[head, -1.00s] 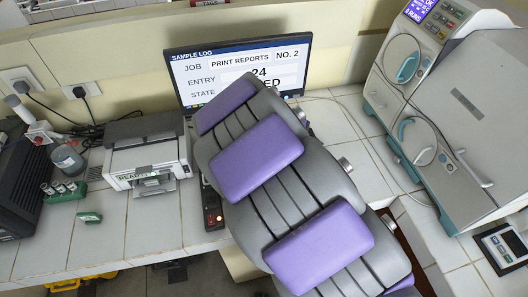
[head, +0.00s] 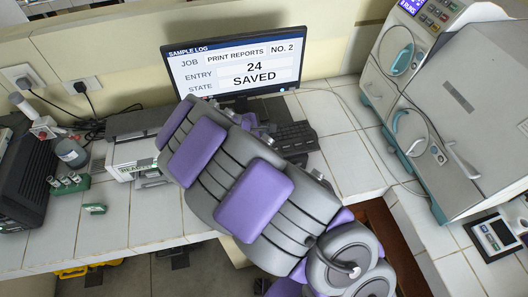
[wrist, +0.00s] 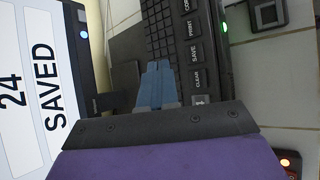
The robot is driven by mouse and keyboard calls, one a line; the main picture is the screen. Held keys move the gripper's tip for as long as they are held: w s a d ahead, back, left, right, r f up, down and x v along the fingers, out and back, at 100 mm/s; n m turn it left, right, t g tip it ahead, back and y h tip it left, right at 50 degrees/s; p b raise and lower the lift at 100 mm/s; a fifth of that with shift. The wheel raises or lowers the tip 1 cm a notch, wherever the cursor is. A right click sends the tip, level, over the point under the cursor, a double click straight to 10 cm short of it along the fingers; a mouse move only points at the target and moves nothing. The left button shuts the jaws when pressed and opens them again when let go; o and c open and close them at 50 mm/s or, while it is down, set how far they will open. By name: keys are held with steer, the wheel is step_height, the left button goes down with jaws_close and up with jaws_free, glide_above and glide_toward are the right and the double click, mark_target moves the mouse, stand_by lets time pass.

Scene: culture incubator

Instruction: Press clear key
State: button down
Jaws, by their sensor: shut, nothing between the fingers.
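The clear key (wrist: 198,78), marked CLEAR, is on the strip of labelled keys in the wrist view, below the SAVE key (wrist: 195,53) and PRINT key (wrist: 191,28). My gripper (wrist: 155,68) is shut and empty, its blue fingers left of the clear key and apart from it in the picture. I cannot tell its height over the keys. The monitor (head: 235,68) reads job PRINT REPORTS NO. 2, entry 24, state SAVED; part of it shows in the wrist view (wrist: 38,90). In the head view my arm hides the gripper and the clear key.
A dark keyboard (head: 290,137) lies in front of the monitor, partly behind my arm. A printer (head: 133,155) stands to the left. A large grey device (head: 450,100) stands at the right.

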steer(key=f+b, duration=0.1)
steer(key=a+f+b, duration=0.1)
steer(key=f, duration=0.1)
steer(key=a+f+b, duration=0.1)
steer(key=shift+f, duration=0.15)
steer(key=f+b, duration=0.2)
steer(key=f, duration=0.1)
steer(key=shift+d, duration=0.35)
steer(key=shift+d+f+b, duration=0.35)
steer(key=shift+d+f, duration=0.05)
steer(key=shift+f, duration=0.1)
steer(key=shift+a+f, duration=0.1)
steer(key=shift+a, duration=0.55)
steer(key=shift+d, duration=0.5)
steer(key=shift+a, duration=0.4)
steer(key=shift+d, duration=0.3)
steer(key=shift+a, duration=0.15)
